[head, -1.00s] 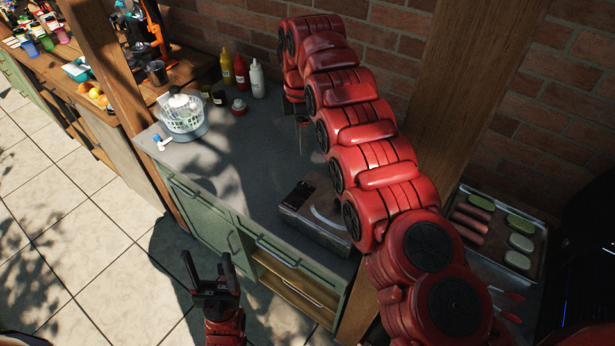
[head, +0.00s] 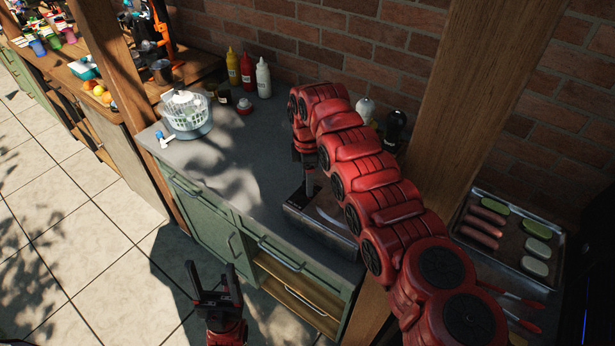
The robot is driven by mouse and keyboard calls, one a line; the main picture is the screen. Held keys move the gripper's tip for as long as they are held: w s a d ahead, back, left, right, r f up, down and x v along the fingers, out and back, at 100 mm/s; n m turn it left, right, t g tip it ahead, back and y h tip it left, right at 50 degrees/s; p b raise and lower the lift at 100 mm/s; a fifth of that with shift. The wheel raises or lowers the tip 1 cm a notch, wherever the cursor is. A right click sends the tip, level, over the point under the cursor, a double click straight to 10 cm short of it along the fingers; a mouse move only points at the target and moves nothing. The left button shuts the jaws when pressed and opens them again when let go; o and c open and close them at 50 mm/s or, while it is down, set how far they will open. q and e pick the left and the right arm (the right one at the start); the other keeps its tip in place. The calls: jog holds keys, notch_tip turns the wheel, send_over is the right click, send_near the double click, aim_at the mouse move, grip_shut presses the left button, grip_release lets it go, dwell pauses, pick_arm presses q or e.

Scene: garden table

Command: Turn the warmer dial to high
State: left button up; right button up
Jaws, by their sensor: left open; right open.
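A low grey metal box, which looks like the warmer (head: 318,234), sits at the right front of the dark counter. A pale curved shape lies on its top. I cannot make out a dial; my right arm covers the box's right part. My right gripper (head: 309,188) points down at the back left of the box, small and partly hidden under the arm. It holds nothing I can see, and I cannot tell whether it touches the box. My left gripper (head: 214,274) is open and empty, in front of the green cabinet, over the tiled floor.
A salad spinner (head: 184,113) stands at the counter's left end. Sauce bottles (head: 246,72) and small jars stand at the back. A wooden post (head: 450,110) rises on the right, beside a tray (head: 540,225) of sausages and slices. The counter's middle is clear.

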jog(key=shift+f, duration=0.25)
grip_shut()
dwell(0.3)
